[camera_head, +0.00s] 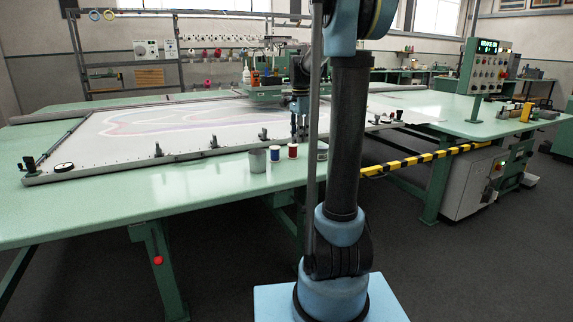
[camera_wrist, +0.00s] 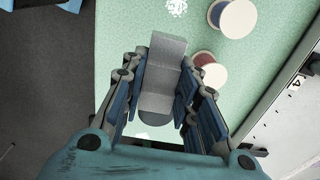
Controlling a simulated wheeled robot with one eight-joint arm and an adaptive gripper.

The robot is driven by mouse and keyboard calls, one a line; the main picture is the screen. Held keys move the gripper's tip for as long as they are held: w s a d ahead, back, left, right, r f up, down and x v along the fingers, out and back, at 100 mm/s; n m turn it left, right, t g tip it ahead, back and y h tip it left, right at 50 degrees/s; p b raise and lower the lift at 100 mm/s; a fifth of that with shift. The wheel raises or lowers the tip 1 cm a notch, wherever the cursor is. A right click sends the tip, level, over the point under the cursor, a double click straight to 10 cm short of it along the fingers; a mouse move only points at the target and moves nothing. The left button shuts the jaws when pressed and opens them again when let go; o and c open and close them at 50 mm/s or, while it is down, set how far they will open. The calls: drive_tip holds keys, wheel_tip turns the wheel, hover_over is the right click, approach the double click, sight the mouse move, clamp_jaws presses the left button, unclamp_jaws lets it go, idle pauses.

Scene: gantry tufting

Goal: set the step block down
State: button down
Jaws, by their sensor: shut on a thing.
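My gripper (camera_wrist: 162,82) is shut on the grey step block (camera_wrist: 166,50), which shows between the two fingers in the wrist view. Its stepped faces point toward the camera. Green tabletop (camera_wrist: 122,30) lies beneath it; I cannot tell whether the block touches it. In the head view my gripper (camera_head: 300,128) is at the table's near edge, just by the frame, and the block cannot be made out there.
A red spool (camera_wrist: 207,68) is close to the right finger, with a blue spool (camera_wrist: 232,18) beyond. A grey cup (camera_head: 254,160) stands left of the spools. The tufting frame (camera_head: 130,165) with clamps lies behind. Open green table (camera_head: 120,205) is at left.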

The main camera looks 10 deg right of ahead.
sight(299, 165)
drive_tip(key=shift+f, duration=4.95)
drive_tip(key=shift+f, duration=0.1)
drive_tip(key=c, duration=1.2)
unclamp_jaws()
drive_tip(key=shift+c, duration=0.2)
